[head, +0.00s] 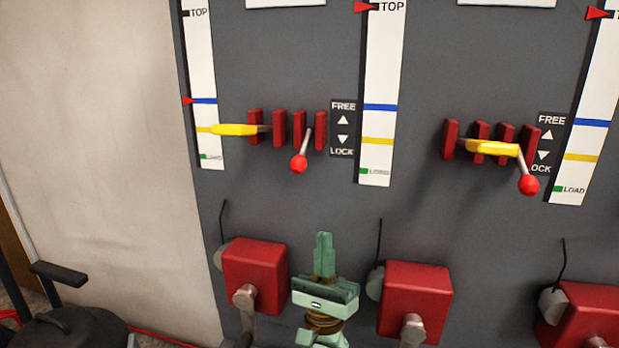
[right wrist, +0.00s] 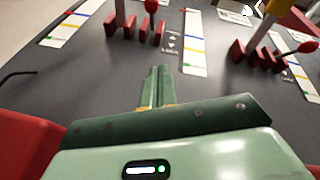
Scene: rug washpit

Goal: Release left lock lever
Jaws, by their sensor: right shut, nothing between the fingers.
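The left lock lever (head: 304,147) is a grey rod with a red ball knob (head: 299,164), between red plates on the dark panel. Its knob hangs down, level with the LOCK end of the FREE/LOCK label (head: 342,129). A yellow-handled pin (head: 233,129) sticks out to the left of these plates, its grey tip at the leftmost plates. My green right gripper (head: 323,256) is shut and empty, fingers pointing up, below the lever and apart from it. The left knob also shows at the top of the right wrist view (right wrist: 151,6). My left gripper is out of view.
A second lever with a red knob (head: 528,185) and yellow-handled pin (head: 492,148) sits at the right. Red boxes (head: 255,276) and (head: 416,300) flank my right gripper below. Thin black rods rise beside them. The panel between lever and gripper is clear.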

